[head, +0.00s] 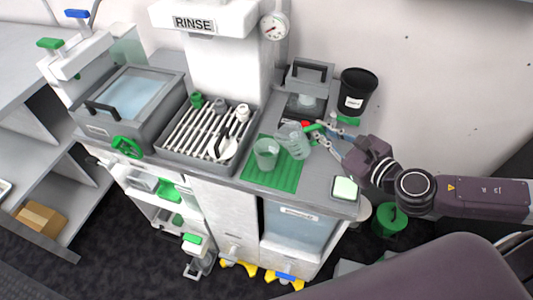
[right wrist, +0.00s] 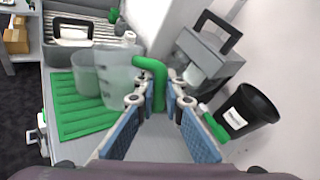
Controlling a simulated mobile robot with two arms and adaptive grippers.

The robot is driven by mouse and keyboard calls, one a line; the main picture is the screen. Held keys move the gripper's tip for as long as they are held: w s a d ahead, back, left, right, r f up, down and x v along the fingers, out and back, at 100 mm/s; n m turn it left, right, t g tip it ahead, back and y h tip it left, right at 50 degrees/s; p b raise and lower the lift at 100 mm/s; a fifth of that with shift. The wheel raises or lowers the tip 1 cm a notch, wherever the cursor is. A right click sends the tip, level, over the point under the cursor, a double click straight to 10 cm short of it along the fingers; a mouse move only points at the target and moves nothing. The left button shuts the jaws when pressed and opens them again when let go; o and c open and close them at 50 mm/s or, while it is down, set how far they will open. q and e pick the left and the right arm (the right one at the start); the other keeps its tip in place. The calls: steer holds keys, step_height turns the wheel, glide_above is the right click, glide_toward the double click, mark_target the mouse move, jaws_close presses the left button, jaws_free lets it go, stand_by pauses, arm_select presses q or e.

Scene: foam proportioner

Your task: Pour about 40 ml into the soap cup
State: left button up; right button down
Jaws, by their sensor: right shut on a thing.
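A clear cup (head: 265,154), seemingly the soap cup, stands upright on a green ribbed mat (head: 287,182). A translucent jug (head: 291,141) with a green handle is just right of the cup. My right gripper (head: 322,133) is shut on the jug's handle, coming in from the right. In the right wrist view the green handle (right wrist: 156,82) is between the fingers, and the jug (right wrist: 118,78) partly overlaps the cup (right wrist: 84,72). The jug looks slightly tilted in the head view. Any liquid in the jug or cup is hard to make out. My left gripper is out of view.
A black bucket (head: 357,91) and a grey holder with a black handle (head: 306,100) stand behind the jug. A slatted drying rack (head: 190,138) and a water basin (head: 132,95) are to the left. A small scale-like pad (head: 345,189) lies at the counter's right front.

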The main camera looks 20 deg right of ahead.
steer(key=f+b, duration=0.2)
steer(key=d+f+b, duration=0.1)
steer(key=shift+s+f+m+t, duration=0.15)
steer(key=shift+f+m+t, duration=0.15)
steer(key=shift+m, duration=0.1)
steer(key=shift+d+b, duration=0.1)
steer(key=shift+b, duration=0.2)
steer(key=shift+s+d+f+m+t+y+b, duration=0.15)
steer(key=shift+d+f+m+t+y+b, duration=0.35)
steer(key=shift+d+f+m+b, duration=0.3)
steer(key=shift+s+d+r+m+t, duration=0.15)
steer(key=shift+d+r+m+t, duration=0.45)
steer(key=shift+m, duration=0.2)
